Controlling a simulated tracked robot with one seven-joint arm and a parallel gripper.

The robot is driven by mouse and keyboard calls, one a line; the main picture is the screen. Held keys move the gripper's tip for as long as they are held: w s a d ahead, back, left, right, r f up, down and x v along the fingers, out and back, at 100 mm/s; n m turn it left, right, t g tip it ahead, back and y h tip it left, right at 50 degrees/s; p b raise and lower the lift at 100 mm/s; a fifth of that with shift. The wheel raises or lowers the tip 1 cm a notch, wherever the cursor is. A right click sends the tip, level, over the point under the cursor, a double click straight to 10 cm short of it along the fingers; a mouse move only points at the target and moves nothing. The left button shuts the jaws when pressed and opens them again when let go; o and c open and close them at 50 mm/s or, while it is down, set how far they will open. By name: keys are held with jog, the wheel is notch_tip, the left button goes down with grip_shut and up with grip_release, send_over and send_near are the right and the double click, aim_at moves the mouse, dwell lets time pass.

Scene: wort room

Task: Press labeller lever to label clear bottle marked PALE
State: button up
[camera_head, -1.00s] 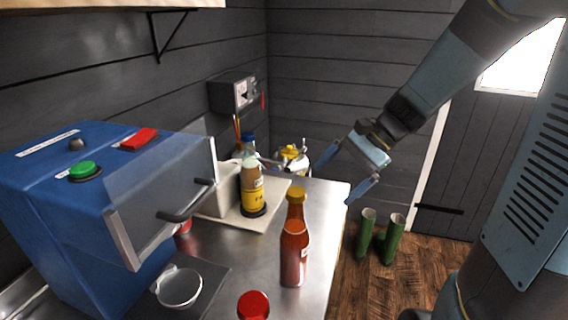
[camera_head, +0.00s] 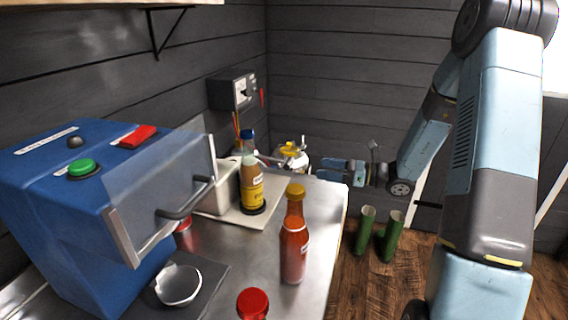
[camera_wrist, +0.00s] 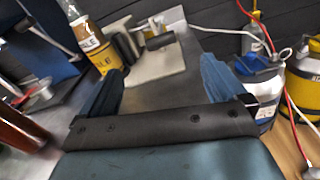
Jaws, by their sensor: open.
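The labeller also shows in the wrist view (camera_wrist: 160,66), with dark cylindrical parts beside the bottle; I cannot tell which part is the lever. My gripper (camera_head: 318,170) is at the far right end of the counter, apart from bottle and labeller. In the wrist view its blue fingers are spread, with nothing between them (camera_wrist: 160,85).
A red-brown bottle with a gold cap (camera_head: 294,240) and a red cap (camera_head: 253,304) are near the counter's front. A blue machine with a clear guard (camera_head: 80,210) fills the left. White-and-yellow containers with hoses (camera_wrist: 262,85) stand behind. Green boots (camera_head: 380,236) are on the floor.

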aim_at(285, 162)
jog(key=shift+w+a+f, duration=0.15)
jog(key=shift+w+a, duration=0.1)
jog(key=shift+a, duration=0.05)
jog(key=x, duration=1.3)
jog(key=shift+w, duration=0.1)
jog(key=shift+d, duration=0.1)
jog(key=c, duration=1.4)
jog(key=shift+w+t, duration=0.1)
jog(key=shift+t, duration=0.2)
